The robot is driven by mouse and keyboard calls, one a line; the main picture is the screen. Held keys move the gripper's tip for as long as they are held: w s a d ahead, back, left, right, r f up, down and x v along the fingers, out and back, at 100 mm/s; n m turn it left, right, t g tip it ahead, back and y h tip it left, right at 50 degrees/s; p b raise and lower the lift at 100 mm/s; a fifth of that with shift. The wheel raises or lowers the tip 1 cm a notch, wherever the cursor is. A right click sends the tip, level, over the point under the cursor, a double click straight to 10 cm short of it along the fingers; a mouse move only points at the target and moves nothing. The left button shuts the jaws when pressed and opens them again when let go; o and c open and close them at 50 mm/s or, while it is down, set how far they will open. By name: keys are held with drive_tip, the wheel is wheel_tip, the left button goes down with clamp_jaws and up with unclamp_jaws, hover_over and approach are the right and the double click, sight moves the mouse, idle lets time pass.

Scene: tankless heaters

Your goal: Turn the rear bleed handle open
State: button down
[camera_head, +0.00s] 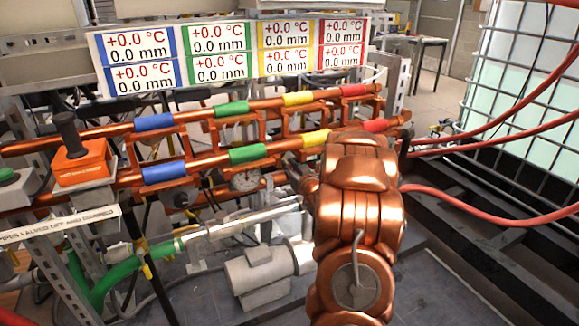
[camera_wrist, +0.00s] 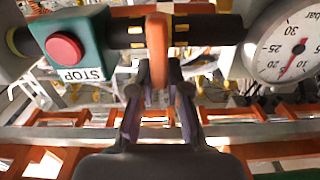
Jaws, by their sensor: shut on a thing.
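In the wrist view, an orange-brown upright handle (camera_wrist: 157,42) stands in front of a dark horizontal pipe. It appears to be the bleed handle. My gripper (camera_wrist: 154,72) comes from below, with its two dark fingers closed on the lower end of the handle. In the head view, my copper-coloured arm reaches forward and hides the gripper and the handle.
In the wrist view, a green box with a red STOP button (camera_wrist: 64,48) is left of the handle, and a pressure gauge (camera_wrist: 285,45) is right. The head view shows copper pipes with coloured bands, a display panel (camera_head: 229,55) and red hoses (camera_head: 490,205) at right.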

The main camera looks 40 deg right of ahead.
sight(277, 169)
drive_tip(key=shift+n+b, duration=0.3)
drive_tip(key=shift+b, duration=0.1)
drive_tip(key=n+b, duration=0.2)
drive_tip(key=a+n+b, duration=0.1)
drive_tip(key=n+b, duration=0.2)
drive_tip(key=f+n+b, duration=0.1)
drive_tip(key=n+b, duration=0.2)
drive_tip(key=shift+w+a+f, duration=0.1)
drive_tip(key=shift+w+a, duration=0.2)
drive_tip(key=shift+a, duration=0.05)
drive_tip(key=n+b, duration=0.2)
drive_tip(key=n, duration=0.1)
drive_tip(key=n+b, duration=0.1)
drive_tip(key=shift+w+a+f+b, duration=0.1)
drive_tip(key=shift+a+f+b, duration=0.2)
drive_tip(key=shift+f, duration=0.1)
drive_tip(key=shift+a+f+n+b, duration=0.1)
drive_tip(key=shift+f+n+b, duration=0.1)
drive_tip(key=shift+n+b, duration=0.75)
drive_tip(key=shift+a+f+n+b, duration=0.15)
drive_tip(key=shift+n+b, duration=0.25)
drive_tip(key=shift+n, duration=1.05)
drive_tip(key=shift+d, duration=0.15)
drive_tip(key=c, duration=1.1)
unclamp_jaws()
drive_tip(key=shift+c, duration=0.2)
